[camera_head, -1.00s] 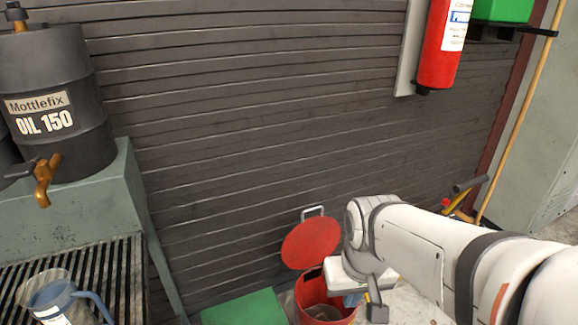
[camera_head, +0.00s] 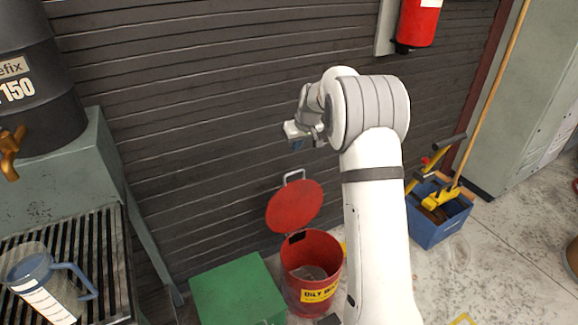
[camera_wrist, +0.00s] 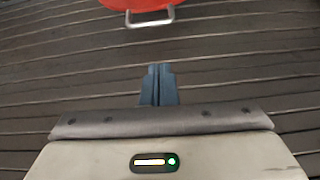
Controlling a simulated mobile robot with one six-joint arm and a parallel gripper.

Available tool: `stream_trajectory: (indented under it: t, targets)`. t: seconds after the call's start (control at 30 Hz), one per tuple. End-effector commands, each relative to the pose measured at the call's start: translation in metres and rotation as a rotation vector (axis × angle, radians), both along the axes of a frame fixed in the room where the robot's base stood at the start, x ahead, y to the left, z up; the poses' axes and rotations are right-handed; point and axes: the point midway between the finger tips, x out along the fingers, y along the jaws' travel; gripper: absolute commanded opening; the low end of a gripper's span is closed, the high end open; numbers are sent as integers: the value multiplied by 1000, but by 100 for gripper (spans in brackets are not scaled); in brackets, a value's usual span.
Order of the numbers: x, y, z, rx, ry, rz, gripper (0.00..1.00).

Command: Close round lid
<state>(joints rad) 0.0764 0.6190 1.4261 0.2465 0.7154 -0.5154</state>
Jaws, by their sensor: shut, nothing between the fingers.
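The round red lid (camera_head: 294,207) stands open, tilted up behind the red oily waste can (camera_head: 318,291) on the floor, with a metal handle on its upper edge. The can's mouth is uncovered and its inside shows. In the wrist view the lid's red edge (camera_wrist: 138,4) and its metal handle (camera_wrist: 150,17) show at the top. My gripper (camera_wrist: 158,68) is shut and empty, its dark fingertips together against the slatted wall. In the head view my gripper (camera_head: 297,144) is raised in front of the wall, above the lid and apart from it.
A green box (camera_head: 238,294) stands left of the can. A blue crate (camera_head: 440,222) with tools stands to the right, near a broom. A grated bench with a jug (camera_head: 45,283) and an oil drum are at the left. A fire extinguisher (camera_head: 418,22) hangs on the wall.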

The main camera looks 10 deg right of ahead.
Motion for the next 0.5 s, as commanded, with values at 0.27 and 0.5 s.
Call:
stream_trajectory:
  t: [0.27, 0.5]
  targets:
    - [45, -5, -32, -3, -42, 27, 0]
    - [58, -1, -63, -3, -40, 28, 0]
